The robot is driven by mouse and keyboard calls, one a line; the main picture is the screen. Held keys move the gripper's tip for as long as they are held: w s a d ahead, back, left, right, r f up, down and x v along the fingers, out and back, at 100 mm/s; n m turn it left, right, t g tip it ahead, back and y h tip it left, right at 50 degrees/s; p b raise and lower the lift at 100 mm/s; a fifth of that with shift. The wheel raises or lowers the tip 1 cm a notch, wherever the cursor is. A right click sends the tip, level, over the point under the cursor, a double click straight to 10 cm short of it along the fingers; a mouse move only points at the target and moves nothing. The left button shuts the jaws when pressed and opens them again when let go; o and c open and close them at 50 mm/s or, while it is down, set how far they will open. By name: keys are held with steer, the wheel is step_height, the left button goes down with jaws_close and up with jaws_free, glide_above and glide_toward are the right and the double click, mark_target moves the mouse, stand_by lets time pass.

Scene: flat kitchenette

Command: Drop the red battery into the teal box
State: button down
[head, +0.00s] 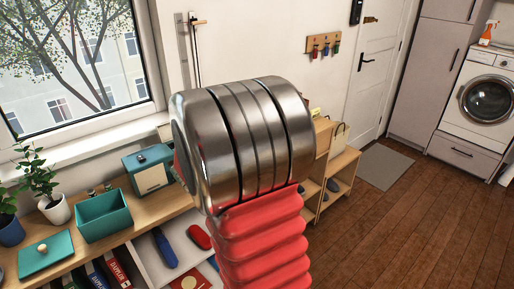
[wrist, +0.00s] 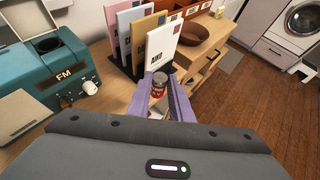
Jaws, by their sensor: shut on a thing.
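The red battery (wrist: 158,88), a small red cylinder with a silvery top, is between the purple fingertips of my gripper (wrist: 160,86) in the wrist view. The gripper is shut on it. I cannot tell whether the battery touches the wooden top below. The open teal box (head: 104,217) stands on the wooden shelf top at the left of the head view, with its teal lid (head: 46,254) lying to its left. The box is out of the wrist view. My arm hides the gripper and the battery in the head view.
A rack of upright cards (wrist: 140,40) is just beyond my gripper. A brown bowl (wrist: 194,32) lies farther back. Potted plants (head: 54,209) stand left of the box.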

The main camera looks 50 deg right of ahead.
steer(key=w+a+f+n+t+y, duration=0.1)
steer(key=a+n+t+y, duration=0.1)
steer(key=a, duration=1)
steer(key=w+a+f+n+t+y, duration=0.2)
steer(key=a+n, duration=0.2)
steer(key=a, duration=0.8)
steer(key=w+a+f+n+t+y, duration=0.1)
steer(key=w+a+n+y, duration=0.1)
steer(key=a, duration=1)
steer(key=shift+w+a+f+n+t+y, duration=0.3)
steer(key=shift+n+t+y, duration=0.1)
steer(key=shift+n+y, duration=0.15)
steer(key=shift+s, duration=0.1)
